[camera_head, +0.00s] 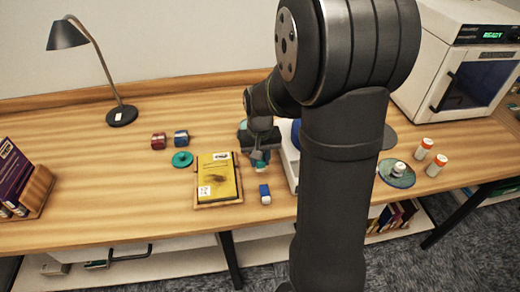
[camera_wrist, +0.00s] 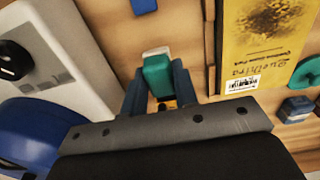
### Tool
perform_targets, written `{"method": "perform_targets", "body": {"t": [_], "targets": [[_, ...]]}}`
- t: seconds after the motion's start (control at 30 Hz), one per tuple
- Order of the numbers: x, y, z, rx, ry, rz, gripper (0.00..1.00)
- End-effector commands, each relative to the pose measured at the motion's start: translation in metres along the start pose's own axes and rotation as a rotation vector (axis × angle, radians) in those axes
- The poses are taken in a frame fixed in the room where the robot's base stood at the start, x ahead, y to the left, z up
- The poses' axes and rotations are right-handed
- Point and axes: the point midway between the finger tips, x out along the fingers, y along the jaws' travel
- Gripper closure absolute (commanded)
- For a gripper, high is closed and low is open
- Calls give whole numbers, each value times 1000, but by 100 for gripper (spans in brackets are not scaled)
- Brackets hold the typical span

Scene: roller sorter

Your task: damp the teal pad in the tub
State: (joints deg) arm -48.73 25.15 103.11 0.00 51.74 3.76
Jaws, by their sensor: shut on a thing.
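My gripper (camera_head: 259,157) is shut on the teal pad (camera_wrist: 157,75), a small block with a white end, held between the two fingers in the wrist view. In the head view, the pad (camera_head: 260,166) shows just below the fingers, beside the yellow book's right edge. It looks to be above the table, but the gap is hard to judge. A blue rounded thing (camera_wrist: 35,132) fills the lower left of the wrist view beside a white device (camera_wrist: 52,55). I cannot tell whether it is the tub. My arm hides most of it in the head view.
A yellow book (camera_head: 218,177) lies on a wooden tray. A blue and white block (camera_head: 265,195) lies near the front edge. The left table is mostly clear.

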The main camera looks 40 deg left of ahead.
Motion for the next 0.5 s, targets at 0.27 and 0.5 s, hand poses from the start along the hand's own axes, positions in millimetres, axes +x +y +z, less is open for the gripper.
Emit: {"method": "perform_targets", "body": {"t": [0.27,0.5], "targets": [[12,0,0,0,-1,0,92],[29,0,0,0,-1,0,92]]}}
